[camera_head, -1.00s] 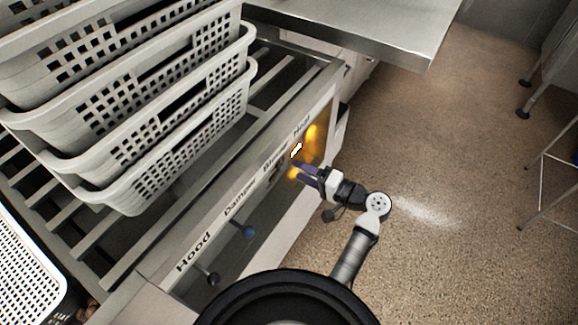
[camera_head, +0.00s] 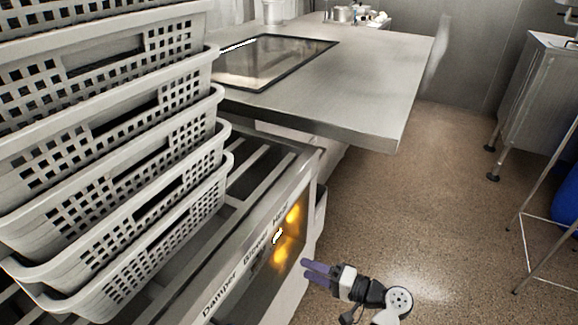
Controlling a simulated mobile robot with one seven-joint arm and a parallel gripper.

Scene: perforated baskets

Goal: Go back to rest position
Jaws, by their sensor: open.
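My gripper (camera_head: 318,270) is at the lower middle of the head view, with its purple fingers pointing left toward the labelled panel (camera_head: 262,245). The fingers are open and hold nothing that I can see. They sit just off the panel's right end, close to the yellow-orange glow and the small white handle (camera_head: 277,237). The forearm runs out of the bottom of the picture.
Stacked grey perforated baskets (camera_head: 115,190) stand on a slatted rack at the left. A metal table (camera_head: 350,100) with a dark-framed panel (camera_head: 270,60) juts out behind. Brown floor (camera_head: 440,200) is open to the right, up to a metal-legged stand (camera_head: 535,225).

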